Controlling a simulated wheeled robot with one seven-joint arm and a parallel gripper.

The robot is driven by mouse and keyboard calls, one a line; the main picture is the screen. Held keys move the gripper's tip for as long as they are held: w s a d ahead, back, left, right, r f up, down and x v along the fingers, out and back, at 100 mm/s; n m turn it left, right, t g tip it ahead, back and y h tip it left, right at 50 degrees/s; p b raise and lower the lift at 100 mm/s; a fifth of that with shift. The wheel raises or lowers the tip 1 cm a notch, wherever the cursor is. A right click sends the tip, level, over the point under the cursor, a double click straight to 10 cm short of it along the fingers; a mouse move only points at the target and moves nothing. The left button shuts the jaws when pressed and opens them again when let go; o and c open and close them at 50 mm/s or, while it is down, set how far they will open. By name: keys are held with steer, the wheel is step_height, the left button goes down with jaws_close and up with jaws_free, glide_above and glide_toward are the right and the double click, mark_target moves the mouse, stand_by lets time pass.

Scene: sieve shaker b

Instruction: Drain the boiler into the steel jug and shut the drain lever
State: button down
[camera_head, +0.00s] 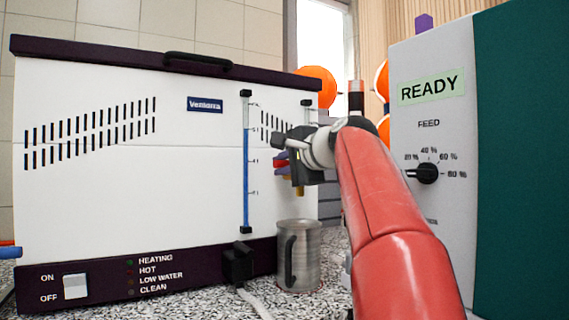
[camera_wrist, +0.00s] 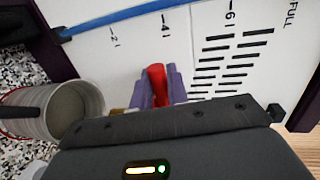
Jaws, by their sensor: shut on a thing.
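The boiler (camera_head: 90,190) is a white box with dark trim and a "Vemarra" label. Its sight tube (camera_head: 246,180) shows a tall blue column, also seen in the wrist view (camera_wrist: 110,18). The red drain lever (camera_wrist: 156,75) sits between the purple fingers of my gripper (camera_wrist: 158,88), which is shut on it. In the head view my gripper (camera_head: 284,163) is at the boiler's right front, with brass just below it. The steel jug (camera_head: 305,258) stands upright below; the wrist view shows its open mouth (camera_wrist: 68,108). I cannot tell whether it holds water. The spout is mostly hidden.
A grey and teal machine (camera_head: 432,230) with a "READY" display stands close on the right of my arm. The boiler's on/off switch (camera_head: 75,286) is at lower left. A black plug (camera_head: 238,264) with a pale cable is left of the jug. The counter is speckled stone.

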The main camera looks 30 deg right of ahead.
steer(key=shift+w+m+h, duration=0.15)
steer(key=shift+m+h, duration=0.35)
steer(key=shift+h, duration=0.2)
steer(key=c, duration=1.4)
jaws_free()
steer(key=shift+c, duration=0.2)
steer(key=s+r+b, duration=0.1)
steer(key=s, duration=0.6)
steer(key=shift+s+r, duration=0.2)
steer(key=shift+s, duration=0.15)
